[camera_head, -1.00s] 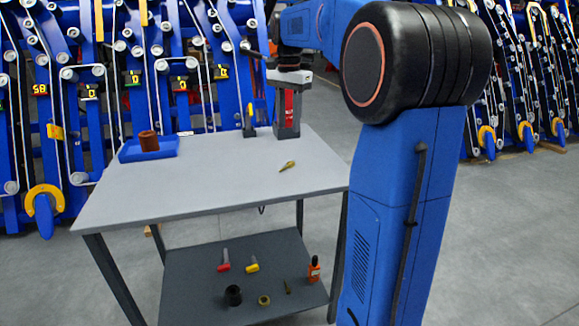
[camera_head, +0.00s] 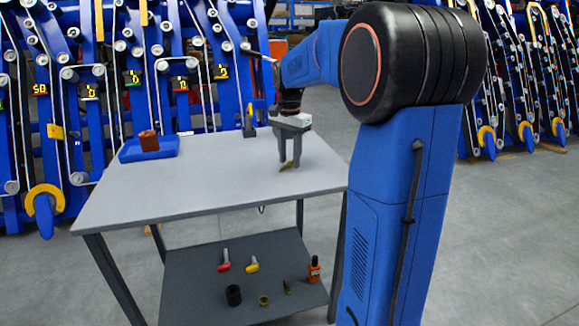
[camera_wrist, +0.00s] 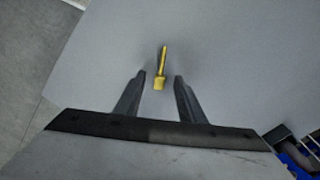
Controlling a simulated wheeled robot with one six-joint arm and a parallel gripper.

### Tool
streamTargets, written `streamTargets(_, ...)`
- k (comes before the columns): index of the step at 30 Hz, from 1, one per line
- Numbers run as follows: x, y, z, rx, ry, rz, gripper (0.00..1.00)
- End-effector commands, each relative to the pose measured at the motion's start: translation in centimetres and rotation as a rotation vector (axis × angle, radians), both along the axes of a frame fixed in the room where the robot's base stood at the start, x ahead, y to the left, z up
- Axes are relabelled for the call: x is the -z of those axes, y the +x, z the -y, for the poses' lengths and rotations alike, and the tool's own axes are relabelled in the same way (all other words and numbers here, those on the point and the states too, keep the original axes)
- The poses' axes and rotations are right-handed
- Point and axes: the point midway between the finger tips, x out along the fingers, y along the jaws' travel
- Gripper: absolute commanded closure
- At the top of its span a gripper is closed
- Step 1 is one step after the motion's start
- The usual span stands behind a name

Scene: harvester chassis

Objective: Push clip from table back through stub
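A small brass-yellow clip (camera_head: 286,167) lies on the grey table top (camera_head: 200,180), right of its middle. In the wrist view the clip (camera_wrist: 160,68) has a thin shank pointing away and a wider block end nearer me. My gripper (camera_head: 290,160) points down over the table at the clip. In the wrist view my gripper (camera_wrist: 158,78) is open, with one finger on each side of the clip's block end and gaps between. Whether the fingers are low enough to surround it I cannot tell. I cannot pick out the stub.
A blue tray (camera_head: 130,155) with a brown block (camera_head: 148,140) stands at the table's back left. A dark holder with a yellow part (camera_head: 248,122) stands at the back edge. Several small items lie on the lower shelf (camera_head: 200,270). The table's left middle is clear.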

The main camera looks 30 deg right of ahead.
Motion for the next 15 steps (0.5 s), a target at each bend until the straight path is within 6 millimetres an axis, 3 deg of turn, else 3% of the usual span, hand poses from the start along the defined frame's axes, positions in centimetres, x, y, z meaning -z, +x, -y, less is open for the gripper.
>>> streamTargets(9,0.58,0.00,0.00,0.000,0.000,0.000,0.64)
streamTargets(14,0.57,0.01,0.00,0.000,0.000,0.000,1.00)
streamTargets(15,0.57,0.01,0.00,0.000,0.000,0.000,1.00)
